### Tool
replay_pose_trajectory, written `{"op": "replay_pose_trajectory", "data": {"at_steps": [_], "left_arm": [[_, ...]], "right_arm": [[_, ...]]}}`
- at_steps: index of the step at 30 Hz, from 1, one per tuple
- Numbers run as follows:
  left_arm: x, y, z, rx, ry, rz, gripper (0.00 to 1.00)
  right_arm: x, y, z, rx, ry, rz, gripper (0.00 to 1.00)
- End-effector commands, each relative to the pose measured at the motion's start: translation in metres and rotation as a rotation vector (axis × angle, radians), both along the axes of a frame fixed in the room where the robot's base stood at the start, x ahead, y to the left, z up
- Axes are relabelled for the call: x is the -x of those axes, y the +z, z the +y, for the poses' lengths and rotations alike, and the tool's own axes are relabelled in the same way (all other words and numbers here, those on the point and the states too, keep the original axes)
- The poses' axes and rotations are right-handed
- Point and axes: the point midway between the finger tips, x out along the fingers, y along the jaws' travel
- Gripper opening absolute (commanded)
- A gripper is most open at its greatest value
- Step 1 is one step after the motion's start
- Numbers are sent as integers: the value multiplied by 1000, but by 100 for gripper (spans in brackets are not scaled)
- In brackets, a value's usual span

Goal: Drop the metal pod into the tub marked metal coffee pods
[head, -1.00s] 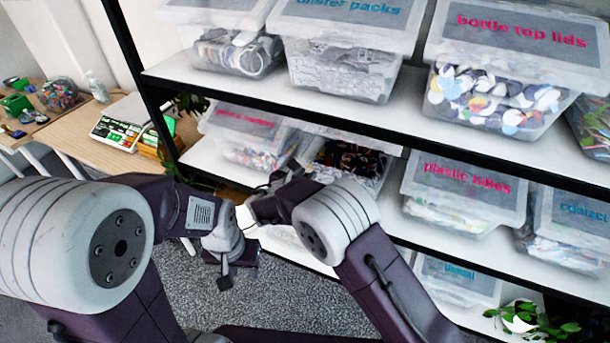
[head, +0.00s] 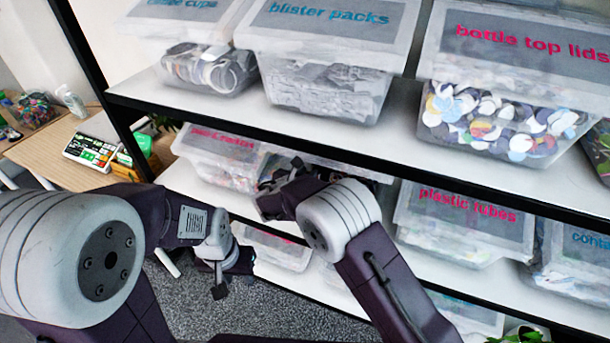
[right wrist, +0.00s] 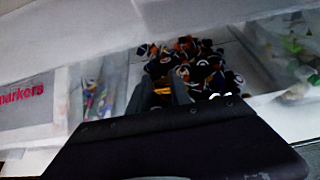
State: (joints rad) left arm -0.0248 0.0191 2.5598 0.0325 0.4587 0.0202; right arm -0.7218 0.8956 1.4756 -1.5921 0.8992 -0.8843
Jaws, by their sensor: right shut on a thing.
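My right gripper (head: 272,200) is at the middle shelf, in front of an open tub of dark pods. In the right wrist view, its fingers (right wrist: 163,92) are shut on a small yellowish thing (right wrist: 164,90), probably the metal pod, mostly hidden between them. The open tub's dark, mixed pods (right wrist: 205,68) show just beyond the fingertips. No label on that tub is readable. In the head view my right arm hides most of the tub. My left gripper (head: 220,278) hangs low in front of the shelf; its fingers are too unclear to judge.
A lidded tub marked markers (right wrist: 30,98) stands left of the open tub. The plastic tubes tub (head: 460,225) stands to the right. Blister packs (head: 325,75) and bottle top lids (head: 510,110) tubs sit on the shelf above, whose edge (head: 400,155) overhangs.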

Motion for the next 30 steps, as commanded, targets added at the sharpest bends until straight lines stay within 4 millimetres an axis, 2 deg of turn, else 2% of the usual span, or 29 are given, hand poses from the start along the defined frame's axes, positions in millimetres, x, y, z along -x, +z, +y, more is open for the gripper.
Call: {"op": "replay_pose_trajectory", "data": {"at_steps": [4, 5, 7, 8, 18, 30], "left_arm": [[0, 0, 0, 0, 0, 0, 36], [0, 0, 0, 0, 0, 0, 36], [0, 0, 0, 0, 0, 0, 36], [0, 0, 0, 0, 0, 0, 36], [0, -1, 0, 0, 0, 0, 36], [0, -8, 0, 0, 0, 0, 36]], "right_arm": [[0, 0, 0, 0, 1, 0, 0], [0, 0, 0, 0, 1, 0, 27], [0, 0, 0, 0, 1, 0, 46], [0, 0, 0, 0, 1, 0, 50], [4, 2, 2, -1, 2, 0, 50], [68, 35, 25, -1, 3, 1, 50]]}}
